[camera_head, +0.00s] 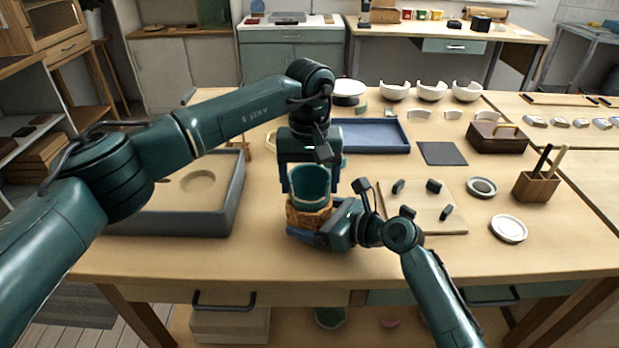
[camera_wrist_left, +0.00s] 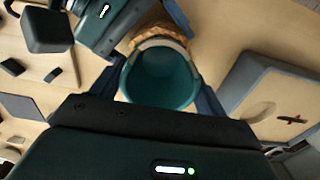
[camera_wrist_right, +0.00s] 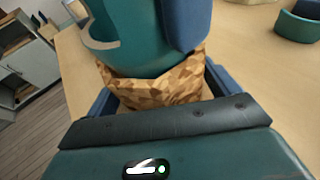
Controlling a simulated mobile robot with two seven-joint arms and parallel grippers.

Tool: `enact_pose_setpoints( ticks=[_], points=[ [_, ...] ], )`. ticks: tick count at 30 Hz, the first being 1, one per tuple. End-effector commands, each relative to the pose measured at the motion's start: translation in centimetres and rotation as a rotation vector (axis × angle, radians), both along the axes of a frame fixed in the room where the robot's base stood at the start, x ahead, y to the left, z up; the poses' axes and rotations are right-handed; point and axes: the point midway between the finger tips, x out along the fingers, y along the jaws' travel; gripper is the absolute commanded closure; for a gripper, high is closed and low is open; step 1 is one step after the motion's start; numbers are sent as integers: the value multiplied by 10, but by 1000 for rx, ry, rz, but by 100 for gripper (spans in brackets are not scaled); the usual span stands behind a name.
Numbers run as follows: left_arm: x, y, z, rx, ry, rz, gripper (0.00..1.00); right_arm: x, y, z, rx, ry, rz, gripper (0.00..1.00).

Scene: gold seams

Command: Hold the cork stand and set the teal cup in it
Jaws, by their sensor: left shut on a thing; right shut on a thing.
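The teal cup (camera_head: 311,186) is roughly upright at the cork stand, its lower end at the stand's top. My left gripper (camera_head: 309,180) is shut on the cup from above, fingers on both sides; its open mouth shows in the left wrist view (camera_wrist_left: 160,80). The mottled brown cork stand (camera_head: 307,216) is on the table, and my right gripper (camera_head: 316,228) is shut on it from the side. In the right wrist view the cup (camera_wrist_right: 140,62) overlaps the upper edge of the stand (camera_wrist_right: 165,91); how deep it sits is hidden.
A grey-walled tray (camera_head: 234,195) is close on the left. A board (camera_head: 450,226) with several dark pieces lies just right of my right gripper. A blue tray (camera_head: 375,137) and dark mat (camera_head: 441,153) lie behind. A wooden tool holder (camera_head: 535,187) stands at right.

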Motion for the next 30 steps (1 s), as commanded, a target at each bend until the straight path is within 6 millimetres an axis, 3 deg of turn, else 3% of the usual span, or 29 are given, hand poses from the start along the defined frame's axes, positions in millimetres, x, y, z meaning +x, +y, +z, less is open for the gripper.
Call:
enact_pose_setpoints(
  ticks=[8, 9, 18, 30],
  points=[
    [0, 0, -1, 0, 0, 0, 46, 0, 0, 0, 0, 0, 0, 25],
    [0, 0, -1, 0, 0, 0, 24, 0, 0, 0, 0, 0, 0, 25],
    [0, 0, -1, 0, 0, 0, 0, 0, 0, 0, 0, 0, 0, 25],
    [0, 0, -1, 0, 1, 0, 0, 0, 0, 0, 0, 0, 0, 25]
  ],
)
